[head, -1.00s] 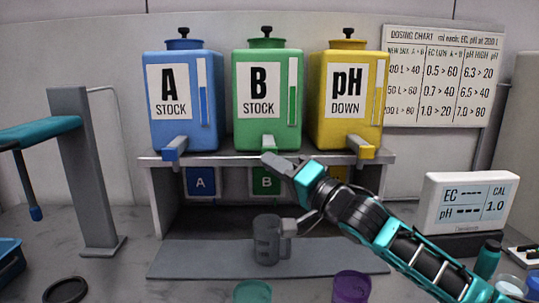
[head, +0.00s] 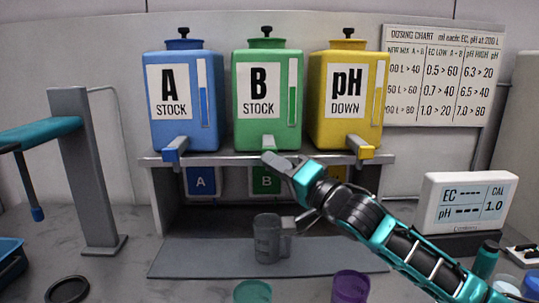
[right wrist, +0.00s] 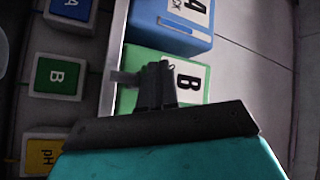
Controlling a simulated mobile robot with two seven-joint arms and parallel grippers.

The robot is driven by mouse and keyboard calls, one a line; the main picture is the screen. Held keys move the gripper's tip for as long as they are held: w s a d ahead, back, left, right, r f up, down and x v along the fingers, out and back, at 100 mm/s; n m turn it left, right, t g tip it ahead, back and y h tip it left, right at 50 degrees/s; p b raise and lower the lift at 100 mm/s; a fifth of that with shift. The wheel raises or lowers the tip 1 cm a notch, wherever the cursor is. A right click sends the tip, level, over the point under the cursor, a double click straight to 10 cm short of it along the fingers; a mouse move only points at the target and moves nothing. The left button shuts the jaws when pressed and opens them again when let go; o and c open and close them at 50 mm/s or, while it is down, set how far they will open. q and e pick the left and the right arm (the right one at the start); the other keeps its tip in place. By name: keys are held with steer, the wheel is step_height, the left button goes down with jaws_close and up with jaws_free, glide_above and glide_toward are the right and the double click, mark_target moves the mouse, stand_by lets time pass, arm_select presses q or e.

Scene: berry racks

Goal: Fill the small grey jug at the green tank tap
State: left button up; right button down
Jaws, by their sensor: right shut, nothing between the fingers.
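The small grey jug (head: 267,240) stands upright on the dark grey mat (head: 190,262), below the green tank's tap and with its handle to the right. The green tank (head: 268,65), labelled B STOCK, sits in the middle of the shelf; its tap (head: 268,141) sticks out at the front. My right gripper (head: 272,161) is shut and empty, its fingertips just below the tap's front end. In the right wrist view the fingers (right wrist: 154,72) overlap the green tank (right wrist: 194,92); I cannot tell whether they touch the tap. My left gripper is out of view.
A blue A tank (head: 183,130) and a yellow pH tank (head: 340,133) flank the green one on the grey shelf (head: 165,185). A teal cup (head: 252,291) and a purple cup (head: 350,286) stand in front. A meter (head: 466,203) is at right, a grey post (head: 88,180) at left.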

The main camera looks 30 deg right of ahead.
steer(key=shift+w+d, duration=0.25)
steer(key=shift+w, duration=0.15)
stand_by(0.3)
steer(key=shift+w+p, duration=0.1)
steer(key=shift+p, duration=0.2)
stand_by(1.5)
stand_by(0.3)
steer(key=shift+s+a+p, duration=0.35)
steer(key=shift+s+a, duration=0.1)
steer(key=shift+s, duration=0.4)
steer(key=s+a, duration=0.1)
steer(key=s+p, duration=0.1)
steer(key=s, duration=0.1)
steer(key=s+a, duration=0.1)
steer(key=shift+s+a+p, duration=0.15)
steer(key=shift+a+p, duration=0.15)
stand_by(0.4)
